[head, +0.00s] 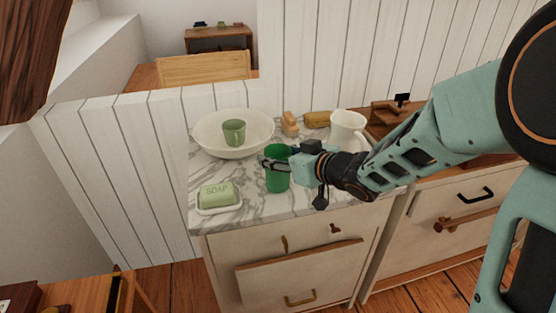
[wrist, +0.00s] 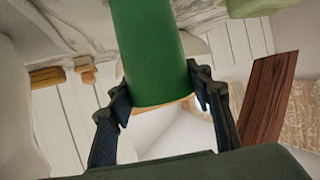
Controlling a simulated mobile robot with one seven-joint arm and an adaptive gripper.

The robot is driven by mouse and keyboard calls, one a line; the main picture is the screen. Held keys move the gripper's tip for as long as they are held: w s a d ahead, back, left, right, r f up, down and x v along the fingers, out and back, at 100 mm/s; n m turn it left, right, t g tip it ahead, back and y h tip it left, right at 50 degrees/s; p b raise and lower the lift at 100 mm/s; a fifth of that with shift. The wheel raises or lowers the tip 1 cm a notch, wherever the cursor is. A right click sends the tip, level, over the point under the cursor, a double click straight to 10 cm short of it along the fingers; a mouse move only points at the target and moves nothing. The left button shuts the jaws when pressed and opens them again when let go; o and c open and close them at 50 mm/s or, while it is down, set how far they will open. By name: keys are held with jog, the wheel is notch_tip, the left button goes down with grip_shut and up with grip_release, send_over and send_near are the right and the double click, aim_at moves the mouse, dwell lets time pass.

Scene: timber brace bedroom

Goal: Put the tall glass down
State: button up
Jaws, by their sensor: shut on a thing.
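The tall glass (head: 277,172) is a green, straight-sided cylinder over the marble counter in the head view. It also shows large in the wrist view (wrist: 148,50), between the two fingers. My gripper (head: 275,163) reaches it from the right and is shut on it; the fingers also show in the wrist view (wrist: 160,100). The glass appears upright near the front middle of the marble top (head: 255,207). I cannot tell whether its base touches the surface.
A white basin (head: 206,137) holding a green cup (head: 234,132) is behind left. A soap dish with green soap (head: 217,195) is front left. A white pitcher (head: 346,128), a wooden block (head: 290,123) and a yellow-brown item (head: 317,119) stand behind.

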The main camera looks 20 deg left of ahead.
jog(key=shift+r, duration=0.15)
jog(key=o, duration=1.7)
jog(key=shift+f, duration=0.2)
jog(key=shift+r, duration=0.25)
jog(key=p+v, duration=0.3)
jog(key=v, duration=0.9)
jog(key=shift+f+p, duration=0.2)
jog(key=shift+p, duration=0.15)
jog(key=shift+s, duration=0.1)
